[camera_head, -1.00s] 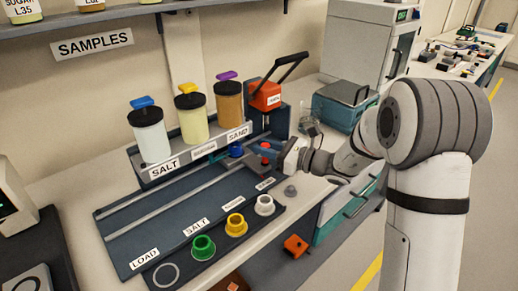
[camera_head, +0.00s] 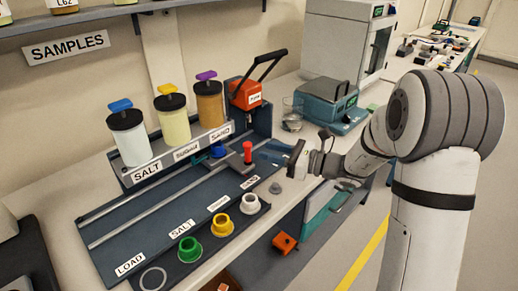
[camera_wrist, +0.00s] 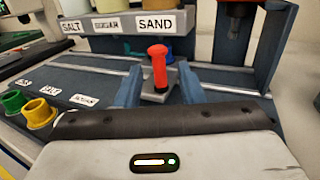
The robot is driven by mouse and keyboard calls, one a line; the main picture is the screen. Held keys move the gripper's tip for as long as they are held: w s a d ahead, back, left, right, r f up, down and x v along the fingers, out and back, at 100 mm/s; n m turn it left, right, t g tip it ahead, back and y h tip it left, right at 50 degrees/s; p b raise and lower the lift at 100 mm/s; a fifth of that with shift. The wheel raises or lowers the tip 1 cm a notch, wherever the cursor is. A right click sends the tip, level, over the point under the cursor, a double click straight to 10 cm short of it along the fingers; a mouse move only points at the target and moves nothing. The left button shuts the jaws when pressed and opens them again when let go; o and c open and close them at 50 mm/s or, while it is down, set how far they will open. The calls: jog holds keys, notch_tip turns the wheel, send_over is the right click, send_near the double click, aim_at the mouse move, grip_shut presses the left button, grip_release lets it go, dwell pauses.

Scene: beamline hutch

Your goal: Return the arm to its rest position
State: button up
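My gripper (camera_head: 296,153) is in the head view at the right end of the dark rail station, just right of the red handle (camera_head: 247,151). In the wrist view my gripper (camera_wrist: 160,88) has its two fingers apart, with nothing held between them. The red handle (camera_wrist: 158,68) stands upright beyond the fingertips on a grey slider (camera_wrist: 152,95), apart from the gripper. My arm reaches in from the right of the head view, bent at the elbow.
Three sample hoppers (camera_head: 173,120) stand behind the rails. Green (camera_head: 189,249), yellow (camera_head: 222,226) and white (camera_head: 250,203) cups sit along the front strip. A red press (camera_head: 245,95) and a teal balance (camera_head: 328,104) stand behind. Floor at right is open.

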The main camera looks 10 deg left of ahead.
jog(key=shift+s+d, duration=0.1)
jog(key=shift+d, duration=0.2)
jog(key=shift+s, duration=0.1)
jog(key=s+d+r+n+g+h+p, duration=0.2)
jog(key=s+n+g+h, duration=0.15)
jog(key=s+n, duration=0.35)
jog(key=s+d+r+n+g+h+p, duration=0.2)
jog(key=s+n+h+p, duration=0.15)
jog(key=s, duration=0.65)
jog(key=s+d+r+n+t+h+p, duration=0.1)
jog(key=s+d+n+t+h, duration=0.1)
jog(key=d+n+h, duration=0.3)
jog(key=s+d+r+n+t+h+p, duration=0.1)
jog(key=s+d+n+h, duration=0.4)
jog(key=d, duration=0.5)
jog(key=shift+d+r+t+p, duration=0.35)
jog(key=shift+d+r+p, duration=0.05)
jog(key=shift+r+p, duration=0.15)
jog(key=shift+s, duration=0.1)
